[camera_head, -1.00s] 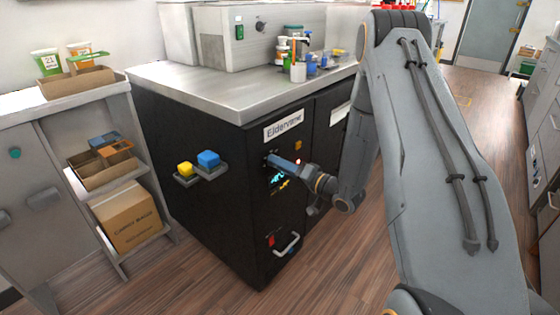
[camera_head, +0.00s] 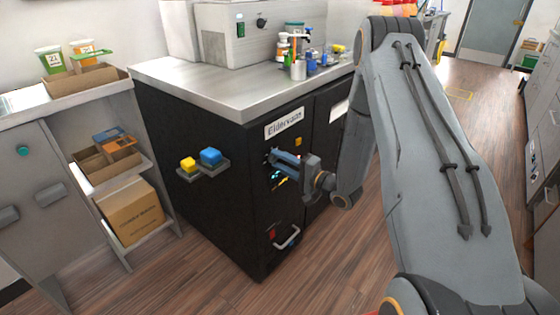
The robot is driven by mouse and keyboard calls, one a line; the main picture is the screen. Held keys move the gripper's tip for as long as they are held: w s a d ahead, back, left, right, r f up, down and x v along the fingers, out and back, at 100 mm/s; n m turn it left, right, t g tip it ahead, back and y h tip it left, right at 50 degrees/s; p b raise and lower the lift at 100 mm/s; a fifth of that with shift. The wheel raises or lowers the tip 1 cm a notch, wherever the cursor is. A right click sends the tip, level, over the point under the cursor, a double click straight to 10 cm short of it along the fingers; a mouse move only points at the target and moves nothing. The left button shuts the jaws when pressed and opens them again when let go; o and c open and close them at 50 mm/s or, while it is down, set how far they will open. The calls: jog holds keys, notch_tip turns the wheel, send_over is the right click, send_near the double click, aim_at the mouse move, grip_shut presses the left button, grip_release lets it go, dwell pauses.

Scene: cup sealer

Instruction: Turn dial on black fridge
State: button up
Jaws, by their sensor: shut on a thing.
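The black fridge (camera_head: 215,220) stands in the middle under a steel worktop. My gripper (camera_head: 276,157) is at the upper part of its front face, below the white name label (camera_head: 284,122). Its blue-grey fingers point at the front panel and are shut on the dial, which the fingers hide.
A handle (camera_head: 288,238) sticks out low on the front. A shelf unit with a cardboard box (camera_head: 131,214) stands at left. The floor at right is clear.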

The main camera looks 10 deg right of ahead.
dwell(0.3)
jog(key=o, duration=1)
jog(key=shift+o, duration=0.2)
jog(key=v, duration=0.7)
jog(key=shift+s+d+b, duration=0.2)
jog(key=shift+s+b, duration=0.1)
